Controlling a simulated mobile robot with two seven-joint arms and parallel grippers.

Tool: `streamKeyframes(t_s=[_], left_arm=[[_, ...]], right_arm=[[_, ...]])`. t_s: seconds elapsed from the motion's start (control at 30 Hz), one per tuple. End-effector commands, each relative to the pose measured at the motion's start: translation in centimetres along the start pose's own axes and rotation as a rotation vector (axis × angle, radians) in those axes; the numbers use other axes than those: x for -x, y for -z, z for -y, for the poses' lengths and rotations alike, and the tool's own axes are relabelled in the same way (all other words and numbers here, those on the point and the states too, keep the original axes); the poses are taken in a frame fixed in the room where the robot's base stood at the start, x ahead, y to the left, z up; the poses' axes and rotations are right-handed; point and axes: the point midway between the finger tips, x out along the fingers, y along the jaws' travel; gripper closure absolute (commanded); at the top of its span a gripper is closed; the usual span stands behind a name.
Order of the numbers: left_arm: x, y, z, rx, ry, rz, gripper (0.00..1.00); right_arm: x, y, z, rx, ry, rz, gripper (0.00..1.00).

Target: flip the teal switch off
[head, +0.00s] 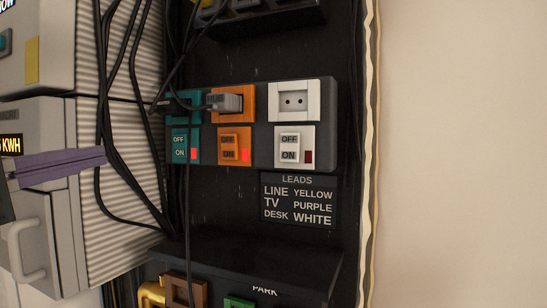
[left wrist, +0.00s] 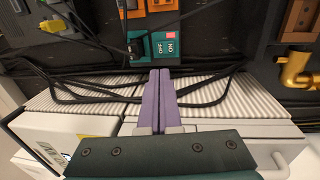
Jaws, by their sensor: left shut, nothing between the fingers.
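The teal switch (head: 181,146) is at the left end of the dark panel, below the teal socket. Its rocker is marked OFF above and ON below, and the small lamp beside it glows red. It also shows in the left wrist view (left wrist: 166,48), just beyond my fingertips. My left gripper (head: 104,156), with purple fingers, is shut and empty, left of the switch and apart from it. Its fingers show in the left wrist view (left wrist: 160,71), pressed together and pointing at the teal part. My right gripper is not in view.
An orange switch (head: 234,147) with a lit lamp and a white switch (head: 294,147) with a dark lamp sit to the right. A grey plug (head: 223,102) fills the orange socket. Black cables (head: 140,100) hang around the teal switch. A LEADS label (head: 298,201) is below.

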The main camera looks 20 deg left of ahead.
Motion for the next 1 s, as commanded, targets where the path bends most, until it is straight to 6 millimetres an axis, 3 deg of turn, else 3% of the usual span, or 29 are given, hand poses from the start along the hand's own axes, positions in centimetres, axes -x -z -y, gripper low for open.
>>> streamKeyframes(t_s=[0.37,0.7,1.0], left_arm=[[-0.9,0.0,-0.3,-0.003,0.001,0.000,1.00],[-7.5,-0.1,-0.5,-0.004,0.003,0.002,1.00],[-12.6,-0.1,-0.1,-0.007,0.004,0.002,1.00]], right_arm=[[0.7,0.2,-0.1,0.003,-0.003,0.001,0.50],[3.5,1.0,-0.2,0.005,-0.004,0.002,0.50],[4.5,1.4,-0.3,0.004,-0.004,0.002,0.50]])
